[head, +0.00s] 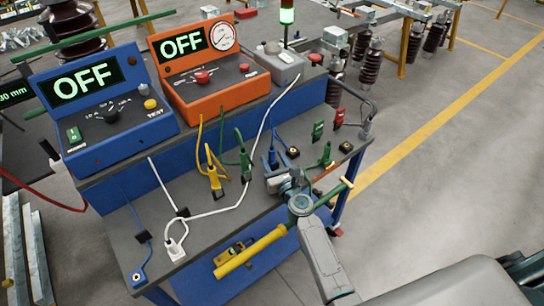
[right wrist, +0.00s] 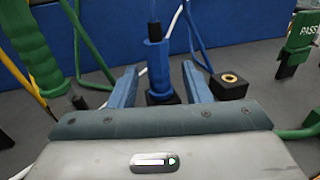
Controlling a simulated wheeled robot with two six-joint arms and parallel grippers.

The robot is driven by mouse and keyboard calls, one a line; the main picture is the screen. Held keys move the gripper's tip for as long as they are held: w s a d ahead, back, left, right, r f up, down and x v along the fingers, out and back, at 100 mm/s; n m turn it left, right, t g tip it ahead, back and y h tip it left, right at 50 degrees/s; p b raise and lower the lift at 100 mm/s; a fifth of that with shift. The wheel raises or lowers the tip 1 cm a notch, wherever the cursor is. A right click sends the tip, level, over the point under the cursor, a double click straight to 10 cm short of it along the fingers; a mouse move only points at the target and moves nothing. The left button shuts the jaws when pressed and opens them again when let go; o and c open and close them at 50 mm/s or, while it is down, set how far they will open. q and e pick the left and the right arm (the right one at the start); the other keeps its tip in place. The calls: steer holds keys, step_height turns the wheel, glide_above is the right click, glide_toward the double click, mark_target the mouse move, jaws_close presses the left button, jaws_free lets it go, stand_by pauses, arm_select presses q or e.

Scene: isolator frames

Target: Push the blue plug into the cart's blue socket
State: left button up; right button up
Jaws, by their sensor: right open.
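The blue plug (right wrist: 155,68) stands upright in a dark base on the cart's lower shelf, with its blue cable rising from the top. It also shows in the head view (head: 273,158), partly covered by my right gripper. My right gripper (head: 277,176) is open, its two blue fingers (right wrist: 160,88) either side of the plug with a gap at each side. A small blue piece with a brass ring (head: 138,277) at the shelf's front left corner looks like the blue socket. My left gripper is out of view.
A black socket (right wrist: 230,86) sits close right of the plug. A green plug (right wrist: 35,55) stands to its left, with a yellow plug (head: 214,182) beyond. Loose cables cross the shelf. Blue and orange OFF consoles (head: 105,100) stand behind.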

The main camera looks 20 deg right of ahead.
steer(key=shift+w+a, duration=0.1)
steer(key=shift+w, duration=0.75)
steer(key=shift+s, duration=0.1)
steer(key=shift+c, duration=0.8)
jaws_close()
